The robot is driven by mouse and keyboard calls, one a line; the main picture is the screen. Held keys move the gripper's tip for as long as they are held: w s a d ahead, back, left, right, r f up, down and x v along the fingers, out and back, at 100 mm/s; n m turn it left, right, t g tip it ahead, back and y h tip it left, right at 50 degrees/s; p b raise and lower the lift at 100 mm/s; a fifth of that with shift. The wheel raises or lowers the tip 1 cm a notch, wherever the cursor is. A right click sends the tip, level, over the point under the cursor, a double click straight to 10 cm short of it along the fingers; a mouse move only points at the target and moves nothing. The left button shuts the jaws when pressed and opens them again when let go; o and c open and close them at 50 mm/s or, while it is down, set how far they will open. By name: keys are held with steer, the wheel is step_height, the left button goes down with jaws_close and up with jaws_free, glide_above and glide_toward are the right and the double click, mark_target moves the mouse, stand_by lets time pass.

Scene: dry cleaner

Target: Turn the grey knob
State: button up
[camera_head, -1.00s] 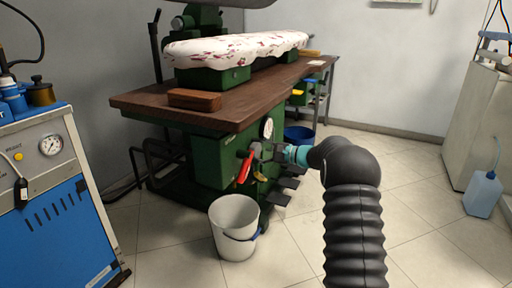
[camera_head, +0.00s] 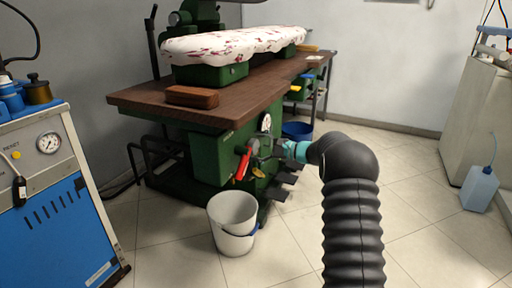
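My gripper (camera_head: 264,153) is small and dark at the end of my black ribbed arm, just past a teal ring. It is at the front of a green pressing machine (camera_head: 209,158), beside a red lever (camera_head: 243,165). A small grey part (camera_head: 253,144), which may be the grey knob, shows just above the lever at the gripper's tip. I cannot tell whether the fingers touch it or are around it. The fingers are too small and dark to show whether they are open or shut.
A round gauge (camera_head: 266,122) and a yellow handle (camera_head: 258,172) are close to the gripper. A white bucket (camera_head: 232,222) stands on the floor below. The brown tabletop (camera_head: 240,98) overhangs the machine front.

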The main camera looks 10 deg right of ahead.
steer(key=shift+a, duration=0.2)
steer(key=v, duration=1.2)
steer(key=s+f+n+g+h, duration=0.1)
steer(key=s+f+g+h, duration=0.15)
steer(key=f, duration=0.25)
steer(key=s+f+g+h, duration=0.1)
steer(key=s+f, duration=0.2)
steer(key=f, duration=0.2)
steer(key=s+a+n+g+h, duration=0.2)
steer(key=s+a+g, duration=0.1)
steer(key=s, duration=0.5)
steer(key=s+a+r+n+t+h+p, duration=0.1)
steer(key=s+a+r+n+h, duration=0.1)
steer(key=s, duration=0.9)
steer(key=s+a+r+n+h+p, duration=0.1)
steer(key=s+r+n+h, duration=0.3)
steer(key=s+r, duration=0.4)
steer(key=s+a+r+n+t+h+p, duration=0.1)
steer(key=s+a+r+n+h, duration=0.2)
steer(key=s, duration=1.1)
steer(key=shift+a+r+n+t, duration=0.35)
steer(key=shift+a+r+n, duration=0.15)
steer(key=shift+r+n, duration=0.9)
